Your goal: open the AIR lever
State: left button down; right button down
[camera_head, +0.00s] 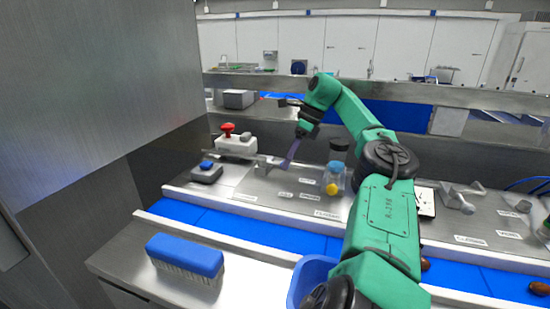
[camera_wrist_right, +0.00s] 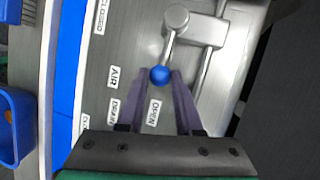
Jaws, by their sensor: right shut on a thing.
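The AIR lever is a grey metal handle with a blue ball knob (camera_wrist_right: 159,75). In the right wrist view it runs from a round pivot (camera_wrist_right: 177,18) down to the knob, which lies above the OPEN label (camera_wrist_right: 154,112) and right of the AIR label (camera_wrist_right: 114,77). A CLOSED label (camera_wrist_right: 98,14) is at the top left. My right gripper (camera_wrist_right: 160,80) has its purple fingers on both sides of the knob, shut on it. In the head view this gripper (camera_head: 290,157) reaches down to the steel panel beside the valve (camera_head: 265,165); the knob is hidden there. My left gripper is not in view.
A red stop button (camera_head: 228,129) and a blue button box (camera_head: 206,172) stand left of the valve. A blue brush (camera_head: 185,253), blue bin (camera_head: 306,279) and another metal lever (camera_head: 461,199) are nearby.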

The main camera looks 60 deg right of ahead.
jog(key=shift+d+n, duration=0.2)
jog(key=shift+n, duration=0.1)
jog(key=shift+f, duration=0.1)
jog(key=c, duration=0.6)
grip_release()
jog(key=shift+w, duration=0.25)
jog(key=p+v, duration=0.5)
jog(key=v, duration=0.2)
jog(key=shift+p, duration=0.3)
